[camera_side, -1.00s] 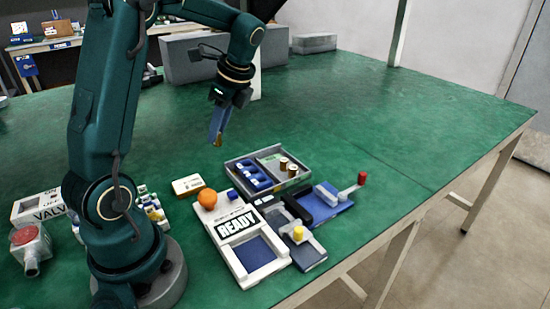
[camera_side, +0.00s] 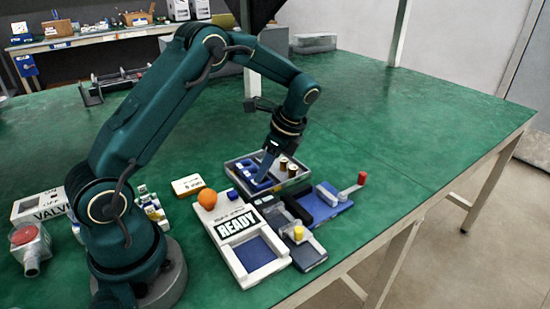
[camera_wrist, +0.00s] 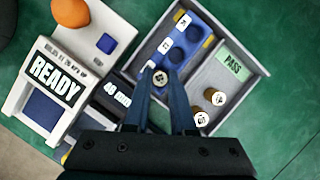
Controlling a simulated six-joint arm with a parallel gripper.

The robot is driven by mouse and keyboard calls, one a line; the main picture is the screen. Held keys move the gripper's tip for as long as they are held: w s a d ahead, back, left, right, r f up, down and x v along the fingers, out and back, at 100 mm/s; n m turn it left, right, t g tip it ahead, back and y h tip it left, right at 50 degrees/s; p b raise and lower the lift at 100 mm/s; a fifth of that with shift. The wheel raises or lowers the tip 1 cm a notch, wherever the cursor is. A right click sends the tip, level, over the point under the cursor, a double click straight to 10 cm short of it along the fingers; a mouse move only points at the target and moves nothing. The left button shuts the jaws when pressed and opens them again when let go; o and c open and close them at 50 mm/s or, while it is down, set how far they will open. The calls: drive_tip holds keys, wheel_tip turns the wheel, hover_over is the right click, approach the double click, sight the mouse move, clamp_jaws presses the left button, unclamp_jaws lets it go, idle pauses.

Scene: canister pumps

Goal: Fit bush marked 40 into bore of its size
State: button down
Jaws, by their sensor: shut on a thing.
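A small bush (camera_wrist: 160,78) with a pale marked top sits between the fingertips of my gripper (camera_wrist: 159,80); the mark is too small to read surely. In the side view my gripper (camera_side: 264,180) points down into the grey tray (camera_wrist: 228,40). My gripper is shut on the bush, at the near end of the blue bore block (camera_wrist: 180,48). This block has several dark round bores and white size labels. I cannot tell whether the bush stands above a bore or is partly in it. The bush is hidden in the side view.
Two brown bushes (camera_wrist: 214,97) stand in the tray's other compartment, beside a green PASS label (camera_wrist: 232,63). A white READY unit (camera_wrist: 57,72) with an orange ball (camera_wrist: 84,12) is close by. A red-knobbed lever (camera_side: 362,178) stands right of the tray. The table's right is clear.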

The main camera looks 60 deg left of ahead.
drive_tip(key=shift+f, duration=0.2)
drive_tip(key=shift+s+f, duration=0.1)
drive_tip(key=shift+f, duration=0.5)
drive_tip(key=c, duration=0.8)
unclamp_jaws()
drive_tip(key=shift+a, duration=0.1)
drive_tip(key=shift+o, duration=0.2)
drive_tip(key=shift+r, duration=0.55)
drive_tip(key=d+r+n+t, duration=0.1)
drive_tip(key=d+r, duration=0.2)
drive_tip(key=r, duration=0.5)
drive_tip(key=d+r+n+t, duration=0.1)
drive_tip(key=d+r, duration=0.2)
drive_tip(key=r, duration=0.5)
drive_tip(key=s+d+f+n+t+h, duration=0.1)
drive_tip(key=s+d+n+t+h, duration=0.1)
drive_tip(key=s, duration=0.5)
drive_tip(key=s+d+f+n+t+h, duration=0.1)
drive_tip(key=s+d+f+n+t, duration=0.1)
drive_tip(key=s+d+n+t, duration=0.2)
drive_tip(key=s+d+n, duration=0.1)
drive_tip(key=s+n, duration=0.2)
drive_tip(key=shift+d+h, duration=0.3)
drive_tip(key=shift+h, duration=0.1)
